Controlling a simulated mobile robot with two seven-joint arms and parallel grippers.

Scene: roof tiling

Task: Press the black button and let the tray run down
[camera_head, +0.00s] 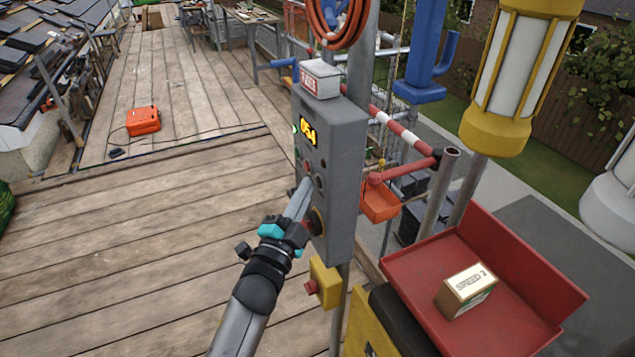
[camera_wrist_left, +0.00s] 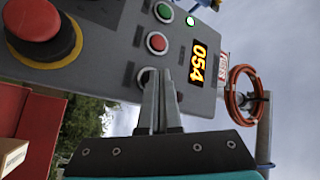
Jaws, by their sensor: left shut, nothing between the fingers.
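The grey control box (camera_head: 338,150) stands on a pole, and its display (camera_head: 308,130) reads 054. In the left wrist view the black button (camera_wrist_left: 143,75) is partly hidden behind my fingertips, beside the red button (camera_wrist_left: 157,42) and the green button (camera_wrist_left: 164,11). My left gripper (camera_head: 304,186) is shut and empty, its tips at the black button. I cannot tell whether they touch or press it; the gripper also shows in the left wrist view (camera_wrist_left: 166,75). The red tray (camera_head: 420,262) is at the right, holding a small box (camera_head: 467,290). My right gripper is not in view.
A large red mushroom button (camera_wrist_left: 33,18) sits on the same panel. A yellow box with a red knob (camera_head: 325,283) hangs below it. A red-and-white barrier (camera_head: 400,130) and poles stand behind. An orange case (camera_head: 143,121) lies on the plank deck, which is largely clear at left.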

